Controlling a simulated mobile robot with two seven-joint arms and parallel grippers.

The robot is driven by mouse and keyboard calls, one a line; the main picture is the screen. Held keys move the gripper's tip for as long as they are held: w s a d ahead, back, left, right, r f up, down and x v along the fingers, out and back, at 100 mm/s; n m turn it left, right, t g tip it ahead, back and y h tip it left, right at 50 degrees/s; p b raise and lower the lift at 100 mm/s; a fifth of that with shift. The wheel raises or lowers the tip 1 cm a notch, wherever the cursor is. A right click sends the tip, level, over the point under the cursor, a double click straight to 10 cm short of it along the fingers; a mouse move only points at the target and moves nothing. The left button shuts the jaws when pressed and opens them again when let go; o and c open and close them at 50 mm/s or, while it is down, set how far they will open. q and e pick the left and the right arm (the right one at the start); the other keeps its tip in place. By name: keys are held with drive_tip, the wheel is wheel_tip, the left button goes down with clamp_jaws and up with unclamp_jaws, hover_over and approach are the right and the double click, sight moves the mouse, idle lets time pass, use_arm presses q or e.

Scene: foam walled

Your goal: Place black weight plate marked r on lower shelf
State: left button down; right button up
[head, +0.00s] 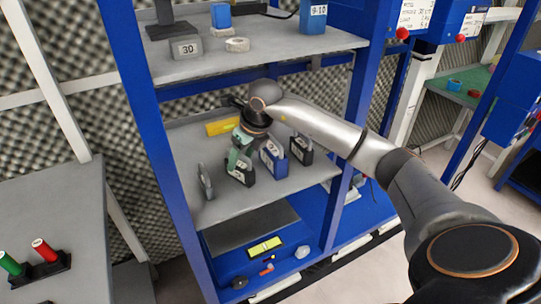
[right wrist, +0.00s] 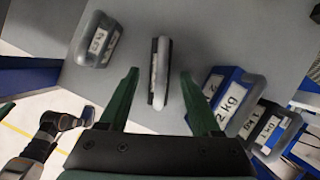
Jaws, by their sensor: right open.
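My right gripper (head: 237,160) reaches over the middle grey shelf (head: 215,211) of a blue-framed rack. In the right wrist view its green fingers (right wrist: 155,97) are open. A dark plate with a white label (right wrist: 160,71) stands nearly edge-on in the gap between them, with space on both sides. In the head view a dark plate (head: 240,177) shows below the gripper, partly hidden. No mark r is readable on it. A grey plate (head: 206,182) stands to its left. My left gripper is out of view.
A blue 2 kg weight (head: 273,159) and a dark weight (head: 301,150) stand close on the right. A yellow box (head: 222,127) lies behind. The blue bottom level (head: 318,228) holds a yellow item (head: 265,246) and small parts. The top shelf (head: 270,58) overhangs.

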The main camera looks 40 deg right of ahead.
drive_tip(key=v, duration=0.2)
drive_tip(key=shift+r, duration=0.3)
use_arm(q)
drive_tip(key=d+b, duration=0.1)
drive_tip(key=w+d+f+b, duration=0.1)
drive_tip(key=b, duration=0.1)
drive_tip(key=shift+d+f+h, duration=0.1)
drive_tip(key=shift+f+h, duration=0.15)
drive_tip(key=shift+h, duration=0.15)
use_arm(e)
drive_tip(key=s+d, duration=0.2)
drive_tip(key=s, duration=1)
drive_tip(key=shift+f, duration=0.2)
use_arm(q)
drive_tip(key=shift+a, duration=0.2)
